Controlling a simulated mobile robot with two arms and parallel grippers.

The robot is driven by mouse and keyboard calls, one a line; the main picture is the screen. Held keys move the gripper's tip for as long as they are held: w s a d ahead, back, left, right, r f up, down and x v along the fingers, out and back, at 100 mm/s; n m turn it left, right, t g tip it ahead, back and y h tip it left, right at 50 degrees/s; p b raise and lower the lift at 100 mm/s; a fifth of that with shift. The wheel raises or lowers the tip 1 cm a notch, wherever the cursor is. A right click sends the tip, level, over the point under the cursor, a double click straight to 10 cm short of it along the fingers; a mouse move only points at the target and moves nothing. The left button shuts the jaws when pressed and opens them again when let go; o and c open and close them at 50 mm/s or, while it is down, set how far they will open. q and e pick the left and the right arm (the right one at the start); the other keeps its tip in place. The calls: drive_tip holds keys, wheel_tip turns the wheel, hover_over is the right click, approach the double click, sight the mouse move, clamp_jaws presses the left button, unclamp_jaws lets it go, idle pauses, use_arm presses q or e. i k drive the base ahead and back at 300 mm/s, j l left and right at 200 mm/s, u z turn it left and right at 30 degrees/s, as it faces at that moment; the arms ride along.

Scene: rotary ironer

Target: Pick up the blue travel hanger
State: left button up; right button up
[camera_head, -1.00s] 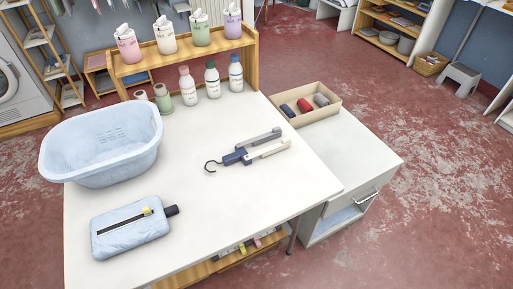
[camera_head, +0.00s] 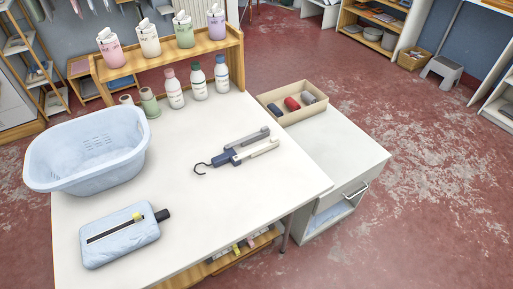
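The blue travel hanger (camera_head: 226,157) lies folded on the white table (camera_head: 205,215), right of its middle. It has a dark hook at its left end, a blue body, and one grey and one cream arm pointing right. Nothing covers it. Neither of my grippers shows in the head view.
A light blue basket (camera_head: 88,150) stands at the table's left. A pale blue pouch (camera_head: 118,238) lies at the front left. Several bottles (camera_head: 198,80) stand at the back before a wooden shelf (camera_head: 165,62) with canisters. Right of the table, a lower white cabinet (camera_head: 335,150) bears a tray (camera_head: 292,115) of rolled items.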

sight(220, 159)
drive_tip(key=i+l+u, duration=0.25)
drive_tip(key=l+u, duration=0.2)
drive_tip(key=l, duration=0.2)
drive_tip(key=i+l+u, duration=0.25)
drive_tip(key=l, duration=0.15)
drive_tip(key=l+u, duration=0.25)
drive_tip(key=l, duration=0.15)
